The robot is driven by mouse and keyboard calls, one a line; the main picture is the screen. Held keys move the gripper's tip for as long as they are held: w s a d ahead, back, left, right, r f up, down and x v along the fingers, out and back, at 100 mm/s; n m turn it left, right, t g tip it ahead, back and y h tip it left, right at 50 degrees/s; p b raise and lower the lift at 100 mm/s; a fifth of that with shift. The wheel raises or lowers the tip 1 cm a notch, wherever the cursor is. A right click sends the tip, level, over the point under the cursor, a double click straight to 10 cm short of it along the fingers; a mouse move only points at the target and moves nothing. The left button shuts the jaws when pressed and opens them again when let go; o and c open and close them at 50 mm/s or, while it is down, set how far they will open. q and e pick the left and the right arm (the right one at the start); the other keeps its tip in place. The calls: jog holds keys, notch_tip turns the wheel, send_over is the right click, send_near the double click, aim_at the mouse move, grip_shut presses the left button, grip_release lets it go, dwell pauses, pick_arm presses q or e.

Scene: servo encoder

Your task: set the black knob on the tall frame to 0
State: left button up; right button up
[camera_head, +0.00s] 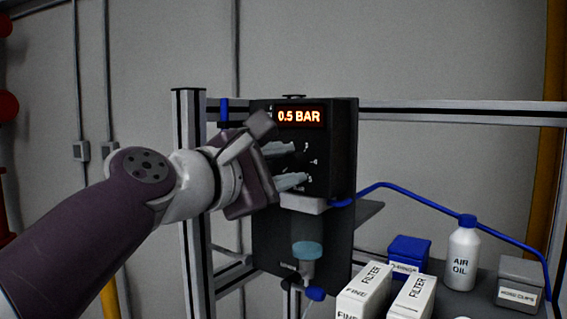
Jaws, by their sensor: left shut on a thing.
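The tall frame (190,130) of metal profile carries a dark regulator box (340,150). A lit display (300,116) at its top reads 0.5 BAR. White scale numbers, including 3, 4 and 5, show on the box face to the right of my fingers. My left gripper (298,165) reaches in from the left with its two fingers at the box face, shut on the black knob. The knob itself is hidden by the fingers, so its pointer cannot be read. My right gripper is not in view.
Below the box hang a clear bowl (303,250) and a blue fitting (315,293). A blue hose (410,188) runs right. Filter cartons (365,292), a blue box (408,252), an AIR OIL bottle (463,252) and a grey box (520,282) stand lower right.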

pick_arm(q)
jog(key=shift+f+n, duration=0.1)
jog(key=shift+n, duration=0.4)
jog(key=o, duration=1)
jog(key=shift+o, duration=0.2)
jog(key=shift+a, duration=0.1)
jog(key=shift+s+a+b, duration=0.25)
jog(key=shift+s+b, duration=0.05)
jog(key=b+v, duration=0.1)
jog(key=v, duration=1)
jog(key=shift+s+a, duration=0.15)
jog(key=shift+s, duration=0.25)
